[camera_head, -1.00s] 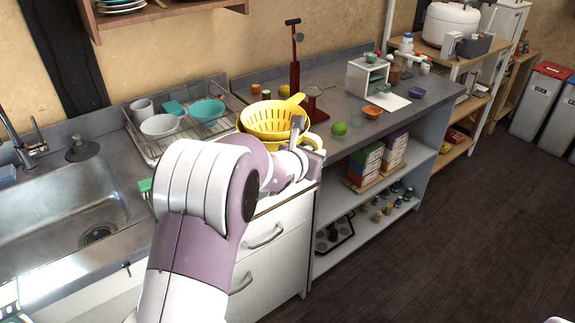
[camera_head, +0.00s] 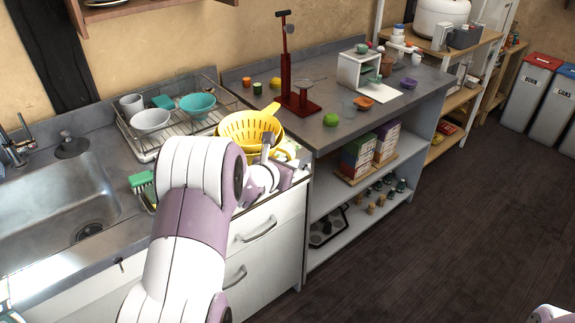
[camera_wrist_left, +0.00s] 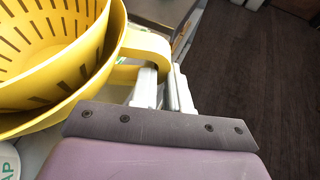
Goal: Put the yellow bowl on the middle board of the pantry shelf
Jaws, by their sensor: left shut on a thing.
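A yellow slotted bowl like a colander (camera_head: 246,127), with a handle on its rim, is at the counter's front edge, right of the dish rack. More yellow shows beneath it; I cannot tell whether that is a second bowl. My left gripper (camera_head: 278,163) is at its near right side. In the left wrist view my left gripper (camera_wrist_left: 161,88) is shut on the handle of the yellow bowl (camera_wrist_left: 60,50). My right gripper is out of view.
The dish rack (camera_head: 150,152) with bowls is left of the yellow bowl, beside the sink (camera_head: 50,200). A red stand (camera_head: 283,60), a green ball (camera_head: 331,119) and a white box (camera_head: 350,70) are on the counter. Dark floor (camera_head: 450,220) is clear at right.

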